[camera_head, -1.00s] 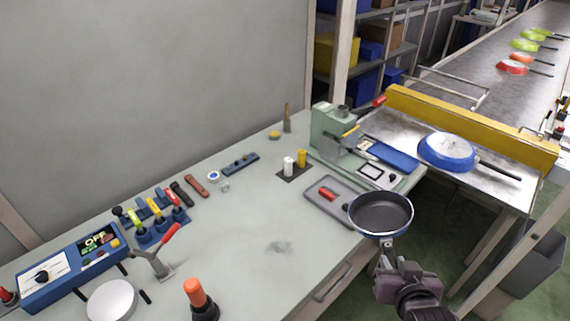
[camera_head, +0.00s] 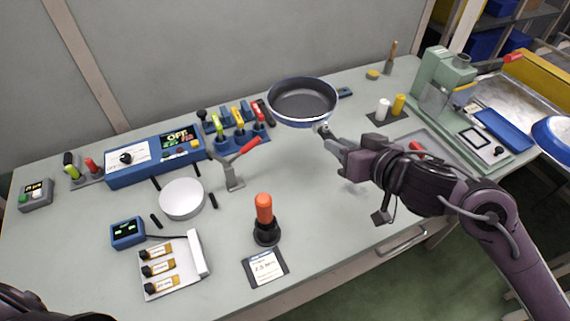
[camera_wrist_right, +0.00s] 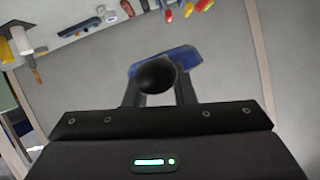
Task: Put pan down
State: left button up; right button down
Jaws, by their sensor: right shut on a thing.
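A pan (camera_head: 303,100) with a dark inside and a blue rim is held up over the back middle of the workbench, open side up. My right gripper (camera_head: 328,133) is shut on its handle, at the near side of the pan. In the right wrist view the round dark end of the handle (camera_wrist_right: 157,75) shows between the fingers, with a blue part of the pan (camera_wrist_right: 183,58) behind it. My left gripper is not in view; only a dark part of my arm shows at the lower left corner of the head view.
A blue control box (camera_head: 155,155) and colored-handled tools (camera_head: 238,125) line the back. A green machine (camera_head: 445,90) stands right. Bare bench lies right of the post.

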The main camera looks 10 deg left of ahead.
jog(key=shift+s+d+f+b, duration=0.2)
jog(key=shift+s+d+b, duration=0.15)
jog(key=shift+b, duration=1.95)
jog(key=shift+f, duration=0.25)
jog(key=b, duration=0.6)
send_over(330, 212)
notch_tip(330, 212, down, 14)
jog(key=shift+d+f, duration=0.1)
jog(key=shift+f, duration=0.05)
jog(key=shift+f+b, duration=0.5)
jog(key=shift+f, duration=2)
jog(key=c, duration=1.5)
grip_release()
jog(key=shift+f, duration=0.1)
jog(key=o, duration=0.3)
